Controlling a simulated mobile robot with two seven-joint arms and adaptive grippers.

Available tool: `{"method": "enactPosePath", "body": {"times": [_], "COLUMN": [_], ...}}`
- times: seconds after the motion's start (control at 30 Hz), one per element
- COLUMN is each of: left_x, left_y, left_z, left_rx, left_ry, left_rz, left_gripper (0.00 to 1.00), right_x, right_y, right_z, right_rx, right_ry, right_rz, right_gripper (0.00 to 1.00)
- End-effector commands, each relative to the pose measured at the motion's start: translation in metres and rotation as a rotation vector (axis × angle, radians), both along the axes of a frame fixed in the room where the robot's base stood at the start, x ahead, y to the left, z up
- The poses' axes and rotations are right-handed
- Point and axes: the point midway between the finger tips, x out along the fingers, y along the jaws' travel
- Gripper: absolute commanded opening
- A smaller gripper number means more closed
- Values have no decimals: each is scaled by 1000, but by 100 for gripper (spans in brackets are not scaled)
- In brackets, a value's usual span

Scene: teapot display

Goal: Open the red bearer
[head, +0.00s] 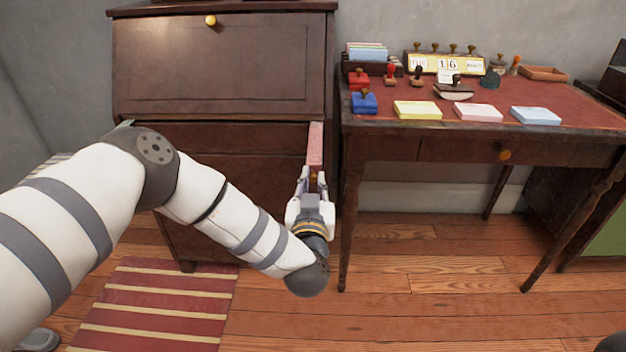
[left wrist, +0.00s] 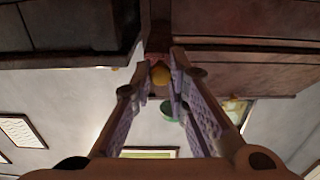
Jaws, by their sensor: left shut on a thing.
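The red bearer (head: 315,146) is a narrow red-topped bar at the right side of the dark wooden bureau, below its closed slanted front. It sticks out from the bureau towards me. My left gripper (head: 312,184) is at its front end, shut on its small yellow knob. In the left wrist view the knob (left wrist: 160,75) sits between the fingertips of my left gripper (left wrist: 163,80). The fingers hide part of the bearer's front end.
The bureau front (head: 220,68) is shut and has a yellow knob at its top. A red-topped desk (head: 430,115) with stamps, paper pads and a calendar stands close on the right. A striped rug (head: 165,300) lies on the floor. Floor between rug and desk is clear.

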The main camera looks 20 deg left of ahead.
Motion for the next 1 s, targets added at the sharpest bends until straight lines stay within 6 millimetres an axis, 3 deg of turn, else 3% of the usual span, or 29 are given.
{"method": "enactPosePath", "body": {"times": [0.1,0.13,0.2,0.57,1.0], "left_x": [0,0,0,-5,-103], "left_y": [1,1,1,-1,-31], "left_z": [0,0,0,0,0], "left_rx": [2,2,2,1,0], "left_ry": [-2,-2,-2,0,0], "left_rz": [3,3,3,0,-3], "left_gripper": [0,19,35,36,36], "right_x": [0,0,0,0,0], "right_y": [0,0,0,0,0], "right_z": [0,0,0,0,0], "right_rx": [0,0,0,0,0], "right_ry": [0,0,0,0,1], "right_rz": [0,0,0,1,0], "right_gripper": [40,40,40,40,40]}}
